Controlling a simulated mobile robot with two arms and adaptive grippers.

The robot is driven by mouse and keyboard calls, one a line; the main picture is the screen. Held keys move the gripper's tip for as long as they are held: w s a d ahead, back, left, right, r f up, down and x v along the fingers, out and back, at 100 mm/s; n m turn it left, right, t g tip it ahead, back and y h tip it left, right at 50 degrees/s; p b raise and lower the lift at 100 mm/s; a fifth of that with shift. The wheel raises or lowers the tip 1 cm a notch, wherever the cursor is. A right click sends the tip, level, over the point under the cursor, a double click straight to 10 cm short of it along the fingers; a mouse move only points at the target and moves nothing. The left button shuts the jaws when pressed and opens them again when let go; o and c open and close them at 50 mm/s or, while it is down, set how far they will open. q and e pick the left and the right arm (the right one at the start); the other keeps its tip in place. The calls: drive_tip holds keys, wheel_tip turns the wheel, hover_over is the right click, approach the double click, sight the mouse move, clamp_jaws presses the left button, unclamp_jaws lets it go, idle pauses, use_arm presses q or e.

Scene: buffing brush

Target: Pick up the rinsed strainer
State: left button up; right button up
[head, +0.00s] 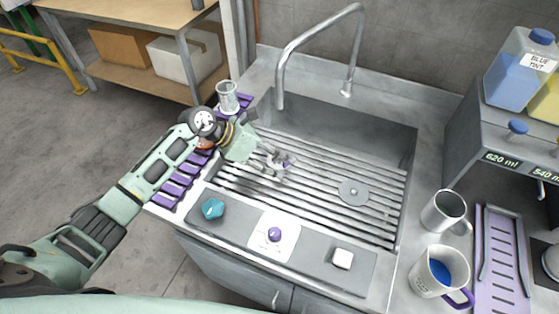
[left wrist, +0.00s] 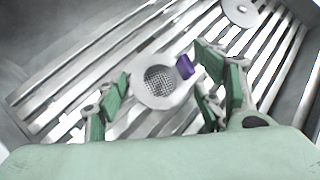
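The strainer (left wrist: 160,84) is a small round metal piece with a mesh centre and a purple tab (left wrist: 185,66). It rests on the slatted rack in the sink. My left gripper (left wrist: 162,80) is open, with its green fingers on both sides of the strainer and a gap to the rim. In the head view my left gripper (head: 277,160) reaches over the left part of the sink and largely hides the strainer; a bit of purple shows by the fingers. I cannot tell its exact height above the rack. My right gripper is not in view.
A flat round disc (head: 353,193) lies right of the gripper on the rack (head: 325,215). The faucet (head: 282,85) arches behind. Two mugs (head: 443,213) (head: 432,272) stand right. A counter strip with a teal piece (head: 212,209) lies in front.

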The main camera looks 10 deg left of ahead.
use_arm(q)
drive_tip(key=c, duration=0.6)
drive_tip(key=shift+c, duration=0.2)
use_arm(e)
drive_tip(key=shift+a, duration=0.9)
use_arm(q)
drive_tip(key=shift+r, duration=0.1)
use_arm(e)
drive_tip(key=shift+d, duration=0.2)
